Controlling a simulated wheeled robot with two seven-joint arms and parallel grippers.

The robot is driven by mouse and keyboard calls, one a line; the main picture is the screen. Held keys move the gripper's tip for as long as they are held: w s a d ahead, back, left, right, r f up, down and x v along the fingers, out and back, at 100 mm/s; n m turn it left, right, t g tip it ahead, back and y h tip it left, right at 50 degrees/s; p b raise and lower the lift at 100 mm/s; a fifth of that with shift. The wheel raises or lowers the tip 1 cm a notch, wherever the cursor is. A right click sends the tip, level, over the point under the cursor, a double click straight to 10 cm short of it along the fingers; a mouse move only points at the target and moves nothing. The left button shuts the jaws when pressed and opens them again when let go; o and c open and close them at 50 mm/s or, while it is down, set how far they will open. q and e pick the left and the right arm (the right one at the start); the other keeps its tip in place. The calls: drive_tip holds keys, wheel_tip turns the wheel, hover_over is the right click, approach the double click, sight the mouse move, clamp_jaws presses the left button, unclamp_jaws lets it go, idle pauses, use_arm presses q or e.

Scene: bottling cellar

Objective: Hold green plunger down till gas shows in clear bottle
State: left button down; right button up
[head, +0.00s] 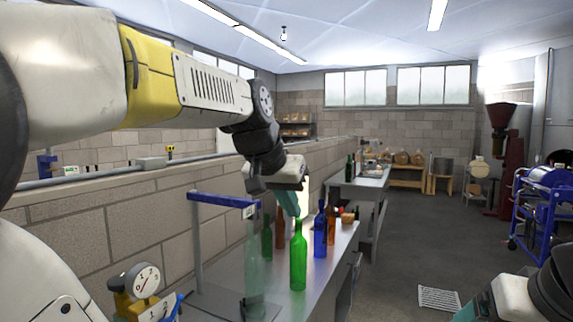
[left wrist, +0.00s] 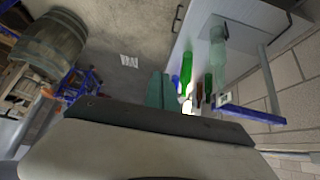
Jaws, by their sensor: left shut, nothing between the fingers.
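The clear bottle (head: 254,268) stands upright on the steel table under a blue arm (head: 221,200) on a grey post. A small pale block (head: 250,212) sits at the arm's end above the bottle. I cannot make out a green plunger or gas in the bottle. My left gripper (head: 294,208) is shut and empty, with teal fingers, above the coloured bottles, right of the blue arm and apart from it. The left wrist view shows its fingers (left wrist: 159,90), the clear bottle (left wrist: 218,48) and the blue arm (left wrist: 252,115). My right gripper (head: 476,309) shows only partly at lower right.
A green bottle (head: 298,262), a blue bottle (head: 320,236) and brown bottles (head: 280,232) stand close together right of the clear bottle. A dial gauge (head: 146,281) is at lower left. A block wall (head: 110,230) runs behind the table. The floor (head: 415,240) on the right is mostly free.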

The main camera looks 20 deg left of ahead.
use_arm(q)
drive_tip(key=w+a+r+t+y, duration=0.1)
drive_tip(key=w+a+r, duration=0.6)
drive_tip(key=a+r, duration=0.1)
drive_tip(key=w+a+r+m+t+y, duration=0.1)
drive_tip(key=w+a+r, duration=0.6)
drive_tip(key=a, duration=0.4)
drive_tip(key=shift+w+a+r, duration=0.2)
drive_tip(key=shift+w+r, duration=0.2)
drive_tip(key=shift+w, duration=0.15)
drive_tip(key=x, duration=1)
drive_tip(key=shift+w+a+f, duration=0.1)
drive_tip(key=shift+a+f, duration=0.1)
drive_tip(key=shift+f, duration=0.05)
drive_tip(key=shift+a+f, duration=0.15)
drive_tip(key=shift+f, duration=0.4)
drive_tip(key=shift+a+f, duration=0.15)
drive_tip(key=shift+f, duration=0.45)
drive_tip(key=shift+a+f, duration=0.1)
drive_tip(key=shift+f, duration=0.4)
